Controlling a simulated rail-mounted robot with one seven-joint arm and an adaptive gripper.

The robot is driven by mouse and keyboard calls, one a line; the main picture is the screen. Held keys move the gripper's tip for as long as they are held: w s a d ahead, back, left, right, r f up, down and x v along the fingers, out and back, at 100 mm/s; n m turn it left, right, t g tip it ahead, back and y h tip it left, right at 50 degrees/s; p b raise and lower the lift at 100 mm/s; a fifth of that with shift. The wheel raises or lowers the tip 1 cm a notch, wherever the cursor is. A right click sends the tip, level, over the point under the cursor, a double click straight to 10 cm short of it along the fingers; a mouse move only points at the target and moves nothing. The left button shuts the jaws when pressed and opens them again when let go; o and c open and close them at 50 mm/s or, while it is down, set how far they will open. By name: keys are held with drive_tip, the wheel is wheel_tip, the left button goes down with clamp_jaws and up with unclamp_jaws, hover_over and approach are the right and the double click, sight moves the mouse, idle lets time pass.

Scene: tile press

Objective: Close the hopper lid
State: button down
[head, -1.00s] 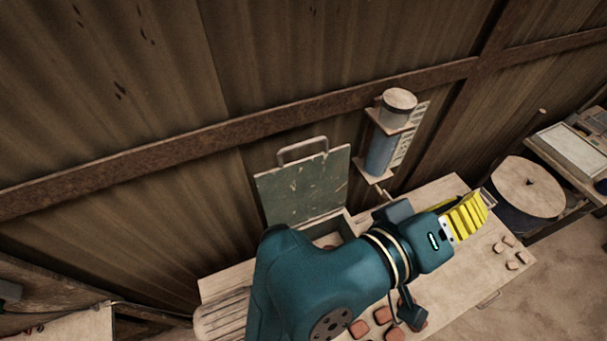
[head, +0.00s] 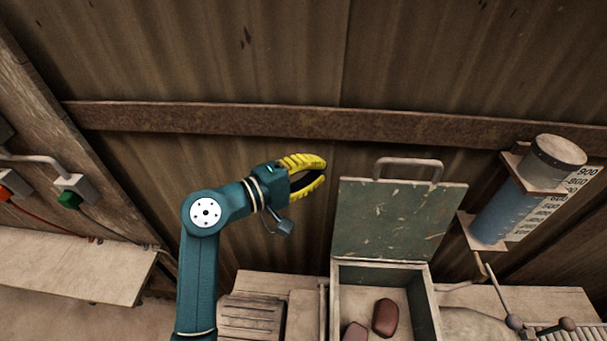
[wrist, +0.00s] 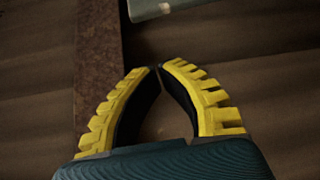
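The hopper lid (head: 398,222) is a scuffed green panel with a metal loop handle (head: 408,162). It stands open and raised at the back of the hopper (head: 432,300), an open box with reddish-brown lumps (head: 385,318) inside. My gripper (head: 325,170), with yellow ribbed fingers, is in the air left of the lid, about level with its upper part and apart from it. In the wrist view its fingertips (wrist: 158,68) meet or nearly meet with nothing between them. A pale-edged greenish piece at the top of the wrist view may be part of the lid.
A blue-filled cylinder (head: 505,210) with a scale is mounted on the wall right of the lid. Lever rods with knobs (head: 514,322) stand at the lower right. A slatted wooden piece (head: 250,318) lies left of the hopper. A rusty rail (head: 300,122) crosses the wall behind.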

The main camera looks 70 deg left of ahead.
drive_tip(key=w+d, duration=0.1)
drive_tip(key=w+d+p, duration=0.1)
drive_tip(key=shift+d+r, duration=0.1)
drive_tip(key=shift+d, duration=0.3)
drive_tip(key=shift+d, duration=0.1)
